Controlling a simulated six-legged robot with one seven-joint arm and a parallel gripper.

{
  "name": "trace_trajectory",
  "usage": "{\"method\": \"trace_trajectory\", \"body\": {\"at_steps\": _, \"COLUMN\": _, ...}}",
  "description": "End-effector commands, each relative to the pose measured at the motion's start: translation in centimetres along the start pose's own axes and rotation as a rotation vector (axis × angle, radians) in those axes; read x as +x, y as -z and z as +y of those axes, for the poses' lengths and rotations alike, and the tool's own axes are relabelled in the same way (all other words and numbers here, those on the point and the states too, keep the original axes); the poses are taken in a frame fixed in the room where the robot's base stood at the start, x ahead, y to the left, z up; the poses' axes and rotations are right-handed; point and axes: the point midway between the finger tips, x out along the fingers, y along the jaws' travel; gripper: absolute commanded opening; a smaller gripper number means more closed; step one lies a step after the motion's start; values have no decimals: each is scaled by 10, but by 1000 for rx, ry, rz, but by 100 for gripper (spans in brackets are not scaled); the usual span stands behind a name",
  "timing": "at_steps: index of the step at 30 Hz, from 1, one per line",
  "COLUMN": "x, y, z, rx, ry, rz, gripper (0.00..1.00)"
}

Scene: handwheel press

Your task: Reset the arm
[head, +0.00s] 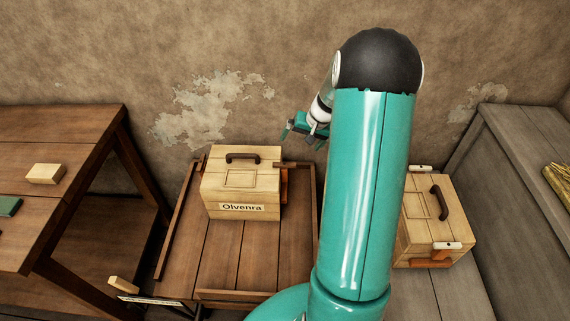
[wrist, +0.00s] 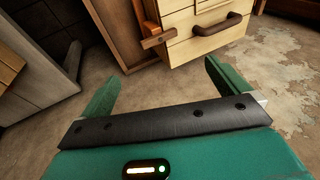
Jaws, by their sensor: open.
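My teal arm rises in the middle of the head view and bends at a black rounded joint. My gripper (head: 306,130) hangs beyond it, in the air, above and to the right of a pale wooden box labelled "Olvenra" (head: 232,190). In the wrist view my gripper (wrist: 158,82) has its two green fingers spread wide, with nothing between them. The upper part of the wrist view shows a pale wooden box with a dark brown handle (wrist: 212,26), apart from the fingers. My arm hides part of the ground between the two boxes in the head view.
The labelled box stands on a low brown wooden table (head: 225,262). A brown table (head: 60,130) at left holds a wooden block (head: 46,174). A worn wall (head: 215,55) stands behind.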

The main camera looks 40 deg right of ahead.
Motion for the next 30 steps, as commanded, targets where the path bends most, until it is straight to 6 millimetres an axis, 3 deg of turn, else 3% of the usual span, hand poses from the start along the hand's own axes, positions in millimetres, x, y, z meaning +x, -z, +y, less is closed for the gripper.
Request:
{"method": "trace_trajectory", "body": {"at_steps": 13, "x": -81, "y": 0, "z": 0, "rx": -1, "ry": 0, "rz": 3, "gripper": 100}}
{"method": "trace_trajectory", "body": {"at_steps": 18, "x": -92, "y": 0, "z": 0, "rx": 0, "ry": 0, "rz": 1, "gripper": 100}}
{"method": "trace_trajectory", "body": {"at_steps": 25, "x": -94, "y": 0, "z": -1, "rx": -2, "ry": 0, "rz": 0, "gripper": 100}}
{"method": "trace_trajectory", "body": {"at_steps": 28, "x": -100, "y": -6, "z": -13, "rx": -23, "ry": -5, "rz": 0, "gripper": 100}}
{"method": "trace_trajectory", "body": {"at_steps": 30, "x": -109, "y": -15, "z": -32, "rx": -57, "ry": -12, "rz": 1, "gripper": 100}}
